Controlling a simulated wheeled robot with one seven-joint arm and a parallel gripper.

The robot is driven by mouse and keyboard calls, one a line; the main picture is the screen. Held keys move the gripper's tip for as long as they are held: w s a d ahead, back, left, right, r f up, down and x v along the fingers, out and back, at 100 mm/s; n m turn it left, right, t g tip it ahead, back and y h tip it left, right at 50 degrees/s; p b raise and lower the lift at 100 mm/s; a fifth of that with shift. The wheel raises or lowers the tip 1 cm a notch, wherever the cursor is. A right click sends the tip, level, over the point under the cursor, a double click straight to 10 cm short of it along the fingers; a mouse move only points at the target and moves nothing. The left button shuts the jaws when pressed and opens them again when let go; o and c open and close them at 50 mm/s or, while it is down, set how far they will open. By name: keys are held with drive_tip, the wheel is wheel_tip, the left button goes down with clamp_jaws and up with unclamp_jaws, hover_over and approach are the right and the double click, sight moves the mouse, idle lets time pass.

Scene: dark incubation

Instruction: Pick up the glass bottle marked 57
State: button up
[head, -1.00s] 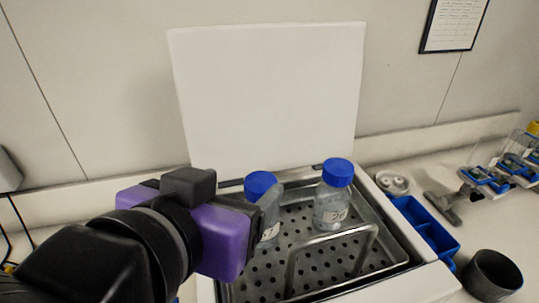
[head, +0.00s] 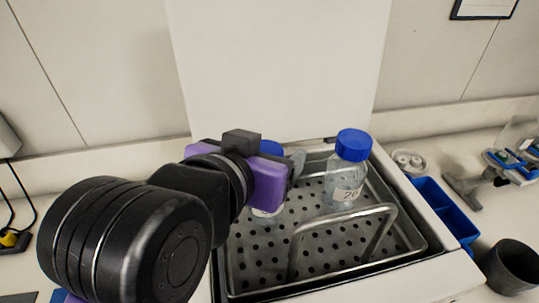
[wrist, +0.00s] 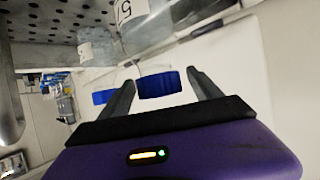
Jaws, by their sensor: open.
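The glass bottle marked 57 shows in the wrist view (wrist: 150,30), with its label at the top edge and its blue cap (wrist: 158,85) lower down. In the head view only part of its blue cap (head: 271,147) and a little of its base show; my gripper hides the rest. My gripper (wrist: 160,77) is open, and in the wrist view the cap appears between its two fingers, with no clear contact. In the head view my gripper (head: 292,168) is at the left of the tray, level with the cap.
A second blue-capped bottle marked 26 (head: 346,183) stands close by on the right in the perforated metal tray (head: 300,255). A metal handle (head: 345,217) arches over the tray's front. The raised white lid (head: 280,70) is behind. A blue divided box (head: 445,210) and dark cup (head: 512,265) are right.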

drive_tip(key=shift+x, duration=0.85)
drive_tip(key=shift+c, duration=0.2)
clamp_jaws()
